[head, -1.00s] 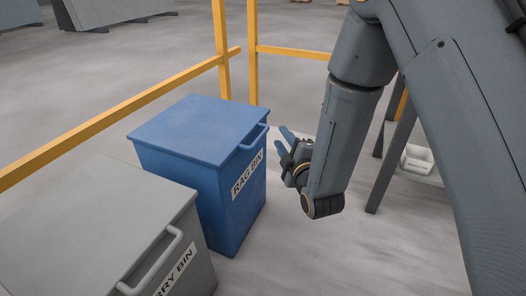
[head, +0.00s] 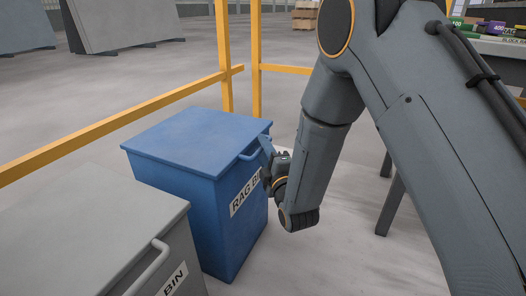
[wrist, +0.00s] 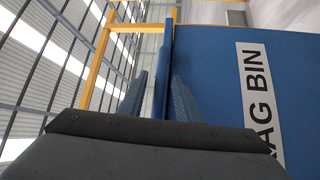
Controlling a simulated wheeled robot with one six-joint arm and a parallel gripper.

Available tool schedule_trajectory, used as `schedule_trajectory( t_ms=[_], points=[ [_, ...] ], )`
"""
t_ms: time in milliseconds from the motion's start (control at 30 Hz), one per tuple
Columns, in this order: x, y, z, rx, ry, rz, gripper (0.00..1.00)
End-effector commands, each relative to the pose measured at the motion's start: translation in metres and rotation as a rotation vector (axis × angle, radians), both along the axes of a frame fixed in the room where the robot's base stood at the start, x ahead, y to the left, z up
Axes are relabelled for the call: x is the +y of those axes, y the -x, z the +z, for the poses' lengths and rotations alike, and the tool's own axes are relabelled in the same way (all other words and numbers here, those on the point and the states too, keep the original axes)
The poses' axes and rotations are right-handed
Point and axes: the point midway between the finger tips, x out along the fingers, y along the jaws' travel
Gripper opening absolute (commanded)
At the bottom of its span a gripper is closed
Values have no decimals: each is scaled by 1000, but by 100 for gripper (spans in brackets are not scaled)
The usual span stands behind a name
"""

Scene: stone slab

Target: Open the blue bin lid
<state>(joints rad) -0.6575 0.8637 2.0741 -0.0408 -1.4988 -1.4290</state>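The blue bin (head: 225,235), marked RAG BIN, stands on the floor left of my arm. Its lid (head: 195,140) lies flat and closed on top, with a bar handle (head: 256,152) on the edge facing my gripper. My gripper (head: 265,157) is right at the handle. In the wrist view, the fingers (wrist: 160,98) are apart, one on each side of a narrow blue part, which looks like the handle or lid edge (wrist: 163,70). I cannot tell whether they touch it. The bin's front and label (wrist: 262,100) fill the right of that view.
A grey bin (head: 90,230) with its own handle stands close in front at lower left. Yellow railing (head: 120,125) runs behind the bins, with posts at the back. A table with boxes (head: 490,30) stands at right. The floor right of the blue bin is open.

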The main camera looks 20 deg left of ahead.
Motion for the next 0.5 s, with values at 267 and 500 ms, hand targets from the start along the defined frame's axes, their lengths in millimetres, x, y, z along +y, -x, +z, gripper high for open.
schedule_trajectory(
  t_ms=[267, 500],
  points=[
    [3, -4, 1, 1, 0, 0, 31],
    [3, -4, 1, 1, 0, 0, 4]
  ],
)
